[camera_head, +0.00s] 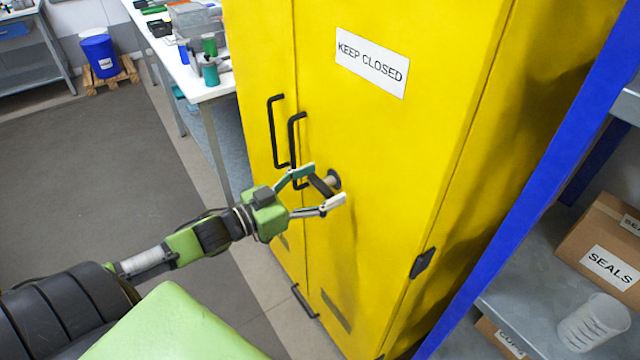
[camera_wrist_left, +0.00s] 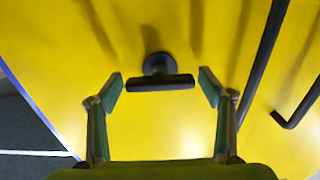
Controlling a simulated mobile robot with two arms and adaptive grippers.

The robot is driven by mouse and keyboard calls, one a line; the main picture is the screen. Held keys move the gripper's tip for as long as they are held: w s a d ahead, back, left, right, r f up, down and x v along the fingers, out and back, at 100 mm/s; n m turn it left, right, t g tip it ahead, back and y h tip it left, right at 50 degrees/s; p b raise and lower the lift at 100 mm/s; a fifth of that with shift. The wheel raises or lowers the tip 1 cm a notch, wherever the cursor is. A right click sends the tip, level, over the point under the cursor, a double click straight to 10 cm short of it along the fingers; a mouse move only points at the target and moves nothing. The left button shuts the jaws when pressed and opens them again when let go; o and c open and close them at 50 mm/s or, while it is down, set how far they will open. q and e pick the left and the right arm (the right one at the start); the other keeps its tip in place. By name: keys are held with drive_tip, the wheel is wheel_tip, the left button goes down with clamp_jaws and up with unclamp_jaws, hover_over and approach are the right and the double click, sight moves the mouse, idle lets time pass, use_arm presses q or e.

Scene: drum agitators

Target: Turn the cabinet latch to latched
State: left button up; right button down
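The yellow cabinet (camera_head: 390,140) stands closed in the head view, with a "KEEP CLOSED" label on its right door. Its latch (camera_head: 322,184) is a dark T-shaped handle on a round base, beside the black door handles. In the left wrist view the latch (camera_wrist_left: 160,82) has its bar lying across the picture, nearly level. My left gripper (camera_head: 323,186) is open, with one finger on each side of the latch. In the left wrist view its fingertips (camera_wrist_left: 160,84) show gaps to both ends of the bar. My right gripper is not in view.
Two black door handles (camera_head: 272,130) stick out left of the latch. A blue-framed shelf (camera_head: 545,165) with boxes stands close on the right. A white table (camera_head: 205,88) with containers is behind at left. The grey floor (camera_head: 80,190) at left is clear.

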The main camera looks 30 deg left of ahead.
use_arm(q)
drive_tip(key=c, duration=0.8)
drive_tip(key=shift+c, duration=0.2)
drive_tip(key=shift+r+m, duration=0.1)
drive_tip(key=shift+m, duration=0.4)
drive_tip(key=m+p, duration=0.1)
drive_tip(key=m, duration=0.1)
drive_tip(key=shift+m+p, duration=0.4)
drive_tip(key=m+p, duration=0.1)
drive_tip(key=m, duration=0.3)
drive_tip(key=shift+d+m, duration=0.1)
drive_tip(key=shift+m, duration=0.2)
drive_tip(key=m, duration=0.4)
drive_tip(key=shift+f+m, duration=0.2)
drive_tip(key=shift+m, duration=0.1)
drive_tip(key=m+b, duration=0.1)
drive_tip(key=m, duration=0.3)
drive_tip(key=shift+s+f+m, duration=0.1)
drive_tip(key=shift+m, duration=0.6)
drive_tip(key=o, duration=1.1)
